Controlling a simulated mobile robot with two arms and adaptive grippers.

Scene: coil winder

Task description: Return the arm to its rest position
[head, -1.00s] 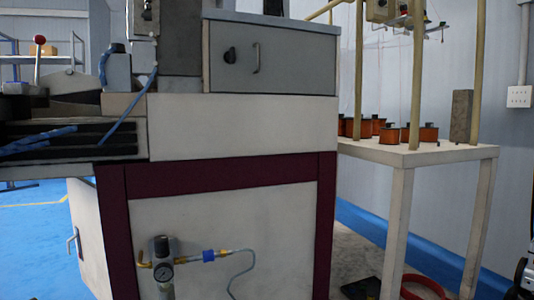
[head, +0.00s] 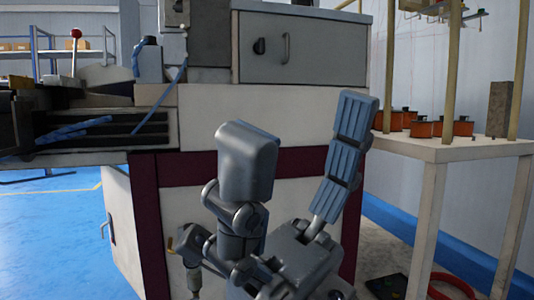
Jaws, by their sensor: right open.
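My right gripper (head: 296,165) stands upright in the lower middle of the head view, in front of the coil winder's cabinet (head: 255,118). Its two fingers are spread wide apart, with bare cabinet showing between them. It is open and holds nothing. It hides part of the cabinet's lower front and most of the gauge and hose there. My left gripper is not in the view.
A white table (head: 450,151) with several copper-coloured coils (head: 462,126) and a grey block (head: 499,108) stands at the right. A red ring (head: 452,286) lies low at the right. A red-knobbed lever (head: 75,50) is at the left. Blue floor (head: 60,235) is open at lower left.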

